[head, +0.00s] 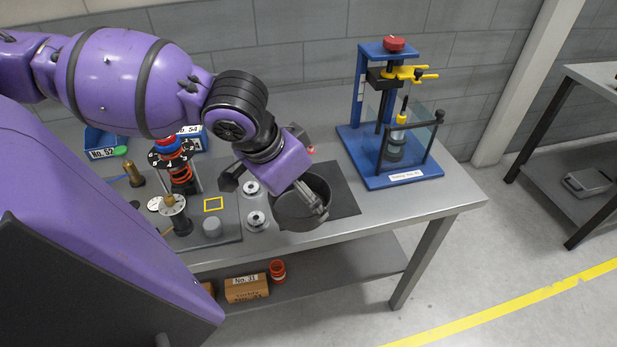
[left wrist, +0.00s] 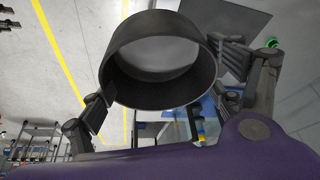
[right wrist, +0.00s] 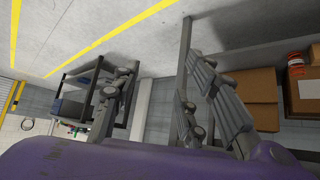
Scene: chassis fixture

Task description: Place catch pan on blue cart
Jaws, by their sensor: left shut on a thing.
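The catch pan (head: 301,214) is a dark round vessel at the front of the steel bench, over the dark mat. My left gripper (head: 312,200) reaches down from the upper left and is shut on it. In the left wrist view the pan (left wrist: 160,90) sits between the two fingers, its open mouth towards the camera. I cannot tell whether its base touches the mat. My right gripper (right wrist: 155,105) shows only in its wrist view, its fingers spread with nothing between them. I cannot make out a blue cart in any view.
A blue press stand (head: 375,135) stands right of the dark mat (head: 345,190). A fixture plate (head: 225,228) with springs and small parts lies to the left. A cardboard box (head: 245,288) sits on the lower shelf. Floor is clear right of the bench; another table (head: 600,75) stands beyond.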

